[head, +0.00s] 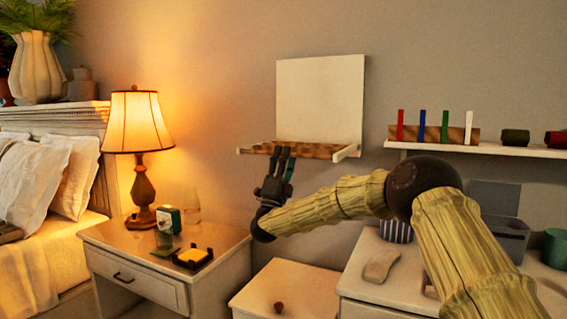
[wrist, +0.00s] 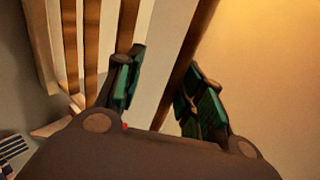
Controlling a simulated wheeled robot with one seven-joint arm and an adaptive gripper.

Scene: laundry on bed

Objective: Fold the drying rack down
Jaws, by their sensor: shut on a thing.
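The drying rack has a white back panel (head: 320,95) upright on the wall. Its slatted frame (head: 318,152) with brown wooden bars and white side pieces juts out from the panel's lower edge, seen nearly edge-on. My gripper (head: 282,158) reaches up to the frame's front edge, left of its middle. Brown slats (wrist: 92,45) run to the left of the fingers. The contact faces are partly hidden by the fingers.
A lit lamp (head: 138,150) and small items stand on the nightstand (head: 225,243) at left. A wall shelf (head: 480,149) with coloured blocks and cups is close at right. Below are a low cabinet (head: 290,290) and a counter holding several items.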

